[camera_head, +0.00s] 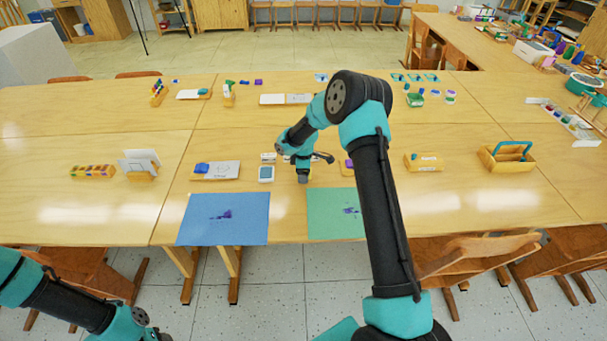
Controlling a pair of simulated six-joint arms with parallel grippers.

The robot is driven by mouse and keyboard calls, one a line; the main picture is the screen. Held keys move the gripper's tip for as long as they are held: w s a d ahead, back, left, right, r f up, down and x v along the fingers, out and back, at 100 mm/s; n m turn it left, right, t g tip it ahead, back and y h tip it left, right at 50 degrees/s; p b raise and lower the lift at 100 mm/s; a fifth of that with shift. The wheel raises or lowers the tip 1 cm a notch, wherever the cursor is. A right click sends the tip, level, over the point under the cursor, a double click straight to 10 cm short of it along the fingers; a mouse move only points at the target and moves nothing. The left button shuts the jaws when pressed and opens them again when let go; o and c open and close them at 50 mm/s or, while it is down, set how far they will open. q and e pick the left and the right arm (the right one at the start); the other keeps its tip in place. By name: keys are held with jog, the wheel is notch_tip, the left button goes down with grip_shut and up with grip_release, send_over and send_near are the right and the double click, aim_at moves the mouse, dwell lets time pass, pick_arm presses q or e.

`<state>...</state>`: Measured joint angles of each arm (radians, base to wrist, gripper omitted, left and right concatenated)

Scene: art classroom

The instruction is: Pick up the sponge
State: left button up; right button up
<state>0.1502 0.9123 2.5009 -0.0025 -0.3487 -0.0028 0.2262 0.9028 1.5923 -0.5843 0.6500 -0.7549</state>
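My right arm reaches over the table, and its gripper (303,178) points down just behind the green sheet (330,222). Its fingers are too small to tell open or shut, and I see nothing clearly held. A small yellow and purple piece (346,167) is partly hidden by my arm. I cannot tell for certain which of these is the sponge. My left arm shows at the lower left; its gripper is out of frame.
A white and blue box (266,174) stands just left of the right gripper. A blue sheet (223,219) lies at the front edge. A wooden caddy (508,158) stands at right, a card holder (139,165) at left.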

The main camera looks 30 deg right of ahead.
jog(key=shift+c, duration=0.3)
jog(key=c, duration=0.9)
